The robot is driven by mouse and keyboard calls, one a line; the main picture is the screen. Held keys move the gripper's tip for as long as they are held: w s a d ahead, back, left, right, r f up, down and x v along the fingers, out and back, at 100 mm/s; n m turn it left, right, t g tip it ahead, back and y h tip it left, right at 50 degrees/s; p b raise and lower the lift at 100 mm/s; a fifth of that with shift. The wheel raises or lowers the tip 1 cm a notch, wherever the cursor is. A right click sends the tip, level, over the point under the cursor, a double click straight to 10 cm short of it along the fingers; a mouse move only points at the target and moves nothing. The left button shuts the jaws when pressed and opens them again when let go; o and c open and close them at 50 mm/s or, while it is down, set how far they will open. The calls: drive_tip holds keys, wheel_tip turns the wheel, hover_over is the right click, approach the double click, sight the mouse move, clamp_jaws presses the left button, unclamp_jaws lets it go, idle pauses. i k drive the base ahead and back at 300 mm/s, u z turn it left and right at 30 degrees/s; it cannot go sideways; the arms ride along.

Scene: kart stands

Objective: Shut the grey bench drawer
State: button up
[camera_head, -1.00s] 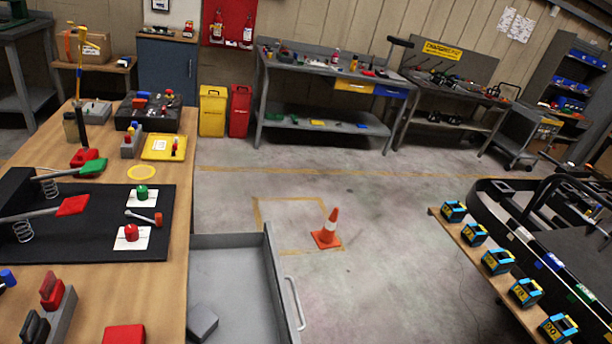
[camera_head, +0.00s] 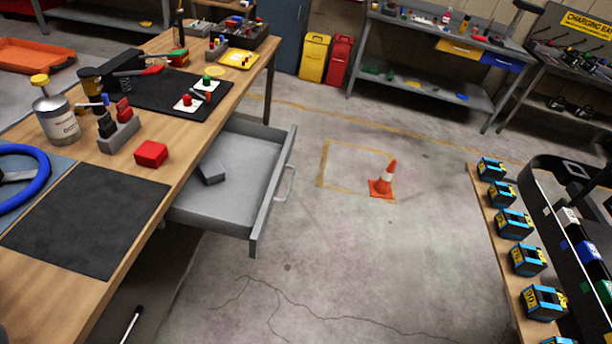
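The grey bench drawer (camera_head: 262,200) stands pulled out from the side of the wooden bench (camera_head: 225,92), over the floor to the bench's right. Its front panel faces right and carries a pale bar handle (camera_head: 284,184). A small dark grey block (camera_head: 212,171) lies inside the drawer, near the bench edge. My gripper does not show in this view, so where it is relative to the drawer cannot be seen.
The concrete floor right of the drawer is clear up to an orange cone (camera_head: 383,180). A plank (camera_head: 505,265) with several blue-black battery packs stands at the right beside a kart (camera_head: 545,195). On the bench are a black mat (camera_head: 85,215), a blue-rimmed wheel (camera_head: 45,178) and a red block (camera_head: 151,154).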

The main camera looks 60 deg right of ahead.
sight(254, 158)
drive_tip(key=k, duration=1)
drive_tip(key=z, duration=0.8)
drive_tip(key=i, duration=2.5)
drive_tip(key=u, duration=0.6)
